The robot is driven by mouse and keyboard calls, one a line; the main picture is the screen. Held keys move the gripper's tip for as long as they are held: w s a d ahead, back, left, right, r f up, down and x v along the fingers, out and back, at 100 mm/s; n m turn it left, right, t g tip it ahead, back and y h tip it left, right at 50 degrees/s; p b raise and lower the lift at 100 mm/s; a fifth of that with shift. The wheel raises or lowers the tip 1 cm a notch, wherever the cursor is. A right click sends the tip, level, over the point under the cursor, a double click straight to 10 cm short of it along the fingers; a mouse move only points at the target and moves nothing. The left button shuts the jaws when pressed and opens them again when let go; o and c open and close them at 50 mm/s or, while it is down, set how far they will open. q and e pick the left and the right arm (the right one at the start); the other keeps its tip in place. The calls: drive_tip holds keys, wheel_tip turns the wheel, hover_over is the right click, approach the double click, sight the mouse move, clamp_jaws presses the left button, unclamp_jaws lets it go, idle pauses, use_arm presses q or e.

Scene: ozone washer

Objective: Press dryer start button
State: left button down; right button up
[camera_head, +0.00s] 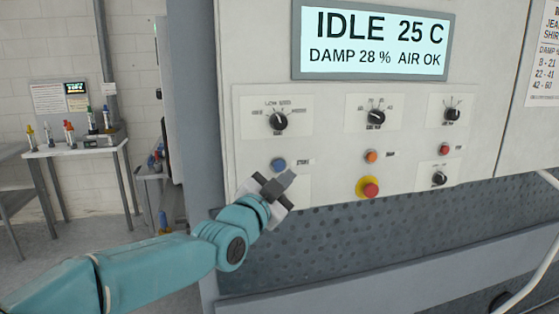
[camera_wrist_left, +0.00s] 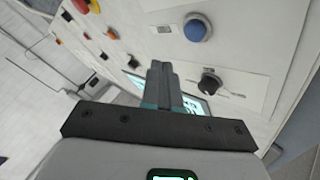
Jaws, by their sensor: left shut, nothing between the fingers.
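The dryer's control panel (camera_head: 325,150) fills the middle of the head view. A blue round button (camera_head: 279,164) sits at its left, below a black knob, with a small label beside it that is hard to read. My left gripper (camera_head: 287,178) is shut and empty, just below and right of the blue button. In the left wrist view, the closed fingers (camera_wrist_left: 161,68) point toward the panel, and the blue button (camera_wrist_left: 197,28) shows above and right of their tips, apart from them in the picture. My right gripper is not in view.
The display (camera_head: 375,42) reads IDLE 25 C, DAMP 28 %, AIR OK. Nearby are an orange button (camera_head: 371,156), a red mushroom button (camera_head: 369,188) on a yellow base, a small red button (camera_head: 445,150) and several black knobs. A table (camera_head: 75,148) with bottles stands at the left.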

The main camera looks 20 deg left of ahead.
sight(279, 166)
use_arm(q)
drive_tip(key=shift+w+a+p, duration=0.15)
drive_tip(key=shift+w+a, duration=0.35)
drive_tip(key=shift+w, duration=0.2)
drive_tip(key=shift+w+a+p, duration=0.15)
drive_tip(key=shift+w+a, duration=0.3)
drive_tip(key=shift+w, duration=0.25)
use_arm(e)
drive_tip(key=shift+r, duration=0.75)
use_arm(q)
drive_tip(key=shift+w, duration=0.15)
drive_tip(key=shift+w+a, duration=0.2)
drive_tip(key=shift+w, duration=0.05)
drive_tip(key=shift+w+a+p, duration=0.3)
drive_tip(key=shift+w+p, duration=0.05)
drive_tip(key=shift+w, duration=0.05)
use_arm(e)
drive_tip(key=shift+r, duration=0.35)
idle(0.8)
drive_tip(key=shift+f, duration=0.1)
use_arm(q)
drive_tip(key=s+d+b, duration=0.1)
drive_tip(key=b, duration=0.1)
drive_tip(key=shift+s+b, duration=0.25)
drive_tip(key=shift+b, duration=0.1)
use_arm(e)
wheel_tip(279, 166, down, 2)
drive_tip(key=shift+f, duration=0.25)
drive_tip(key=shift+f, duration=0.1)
